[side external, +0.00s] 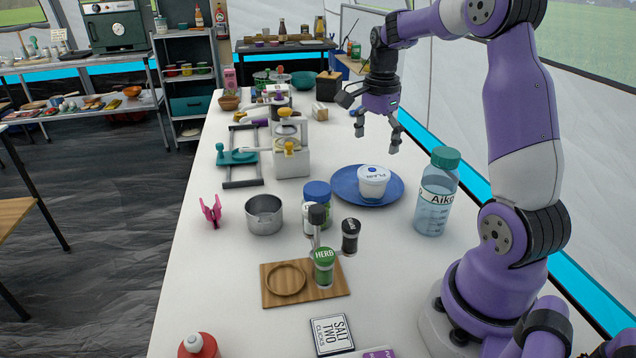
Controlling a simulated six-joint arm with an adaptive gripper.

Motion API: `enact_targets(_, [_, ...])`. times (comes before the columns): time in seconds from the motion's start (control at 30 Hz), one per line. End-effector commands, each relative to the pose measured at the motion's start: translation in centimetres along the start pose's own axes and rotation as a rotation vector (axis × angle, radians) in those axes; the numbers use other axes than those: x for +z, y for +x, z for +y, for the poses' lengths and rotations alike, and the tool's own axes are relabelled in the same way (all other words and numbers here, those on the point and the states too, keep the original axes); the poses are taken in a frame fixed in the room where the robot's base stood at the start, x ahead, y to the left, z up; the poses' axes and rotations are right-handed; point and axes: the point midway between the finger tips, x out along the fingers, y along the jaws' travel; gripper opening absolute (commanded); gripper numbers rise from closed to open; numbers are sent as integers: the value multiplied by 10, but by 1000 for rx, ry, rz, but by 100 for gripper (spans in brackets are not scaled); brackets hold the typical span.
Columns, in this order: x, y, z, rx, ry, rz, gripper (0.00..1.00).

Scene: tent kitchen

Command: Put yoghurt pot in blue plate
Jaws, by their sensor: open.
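The yoghurt pot (373,183) is white with a lid marked "PLAIN". It stands upright on the blue plate (343,185), a little right of the plate's middle. The blue plate lies flat on the white table. My gripper (377,143) is open and empty, and points down. It appears above the yoghurt pot in the side external view, apart from it. How far behind or above the pot it is, I cannot tell exactly.
A clear water bottle (436,195) with a teal cap stands close right of the plate. A blue-lidded jar (317,195) is at its front left. A metal cup (265,214) and a wooden board (335,283) with a herb jar (324,268) are nearer. The left table edge is mostly clear.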

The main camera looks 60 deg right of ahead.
Motion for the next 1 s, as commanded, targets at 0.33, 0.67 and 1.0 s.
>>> enact_targets(0.33, [62, -48, 18, -110, -437, 48, 100])
enact_targets(0.67, [170, -60, 107, -389, -1552, 251, 100])
enact_targets(1.0, [186, -50, 132, -465, -1848, 335, 100])
